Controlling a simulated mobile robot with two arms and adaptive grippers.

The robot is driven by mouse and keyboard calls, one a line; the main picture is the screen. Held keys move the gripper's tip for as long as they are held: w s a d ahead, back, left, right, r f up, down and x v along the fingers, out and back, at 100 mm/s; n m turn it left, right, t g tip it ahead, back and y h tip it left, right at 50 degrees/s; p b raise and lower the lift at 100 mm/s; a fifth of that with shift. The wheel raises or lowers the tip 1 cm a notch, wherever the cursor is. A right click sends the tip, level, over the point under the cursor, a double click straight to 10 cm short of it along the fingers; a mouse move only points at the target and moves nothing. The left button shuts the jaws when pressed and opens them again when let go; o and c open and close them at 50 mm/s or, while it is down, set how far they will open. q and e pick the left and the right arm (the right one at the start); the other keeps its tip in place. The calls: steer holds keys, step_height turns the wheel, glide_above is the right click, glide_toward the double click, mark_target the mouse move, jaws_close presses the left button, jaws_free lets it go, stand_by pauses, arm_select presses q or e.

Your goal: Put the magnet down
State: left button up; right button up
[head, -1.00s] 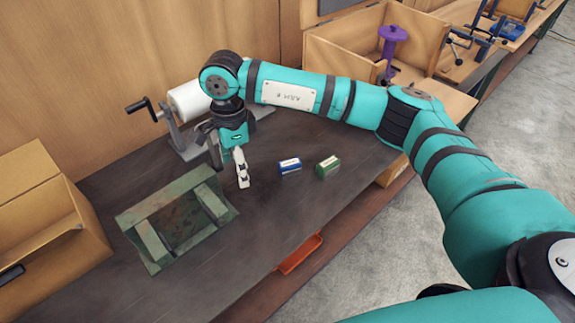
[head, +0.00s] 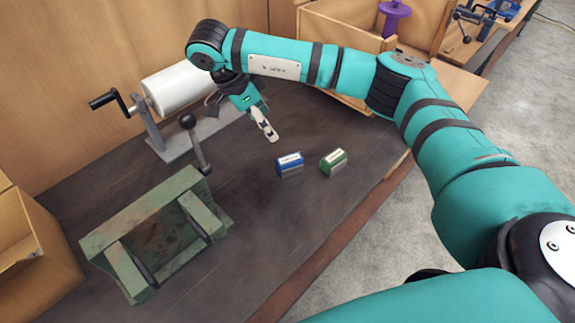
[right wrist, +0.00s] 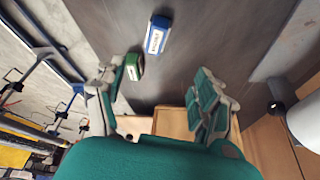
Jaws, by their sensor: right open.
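A small blue block (head: 289,164) with a white label and a small green block (head: 333,161) with a pale label lie side by side, apart, on the dark bench (head: 300,215). A dark rod with a black ball knob (head: 194,142) stands behind the green metal cradle (head: 140,222). I cannot tell which of these is the magnet. My right gripper (head: 265,130) is above the bench, left of the blue block and beyond it. In the right wrist view the fingers (right wrist: 158,97) are apart with nothing between them. My left gripper is not in view.
A white roll on a crank stand (head: 172,92) is at the back left. A cardboard box (head: 35,250) stands at the left edge. A wooden box (head: 345,50) with a purple spool (head: 394,17) is behind my arm. The bench front is clear.

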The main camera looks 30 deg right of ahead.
steer(key=p, duration=0.3)
glide_toward(289, 158)
steer(key=x, duration=0.5)
steer(key=shift+d, duration=0.2)
steer(key=shift+s+d+f+p, duration=0.1)
steer(key=shift+f+p, duration=0.15)
steer(key=shift+p, duration=0.05)
steer(key=p+x, duration=0.1)
steer(key=x, duration=0.2)
steer(key=shift+s+f+p, duration=0.15)
steer(key=shift+f+p, duration=0.2)
steer(key=shift+p, duration=0.05)
steer(key=shift+d+f, duration=0.15)
steer(key=shift+f, duration=0.3)
jaws_close()
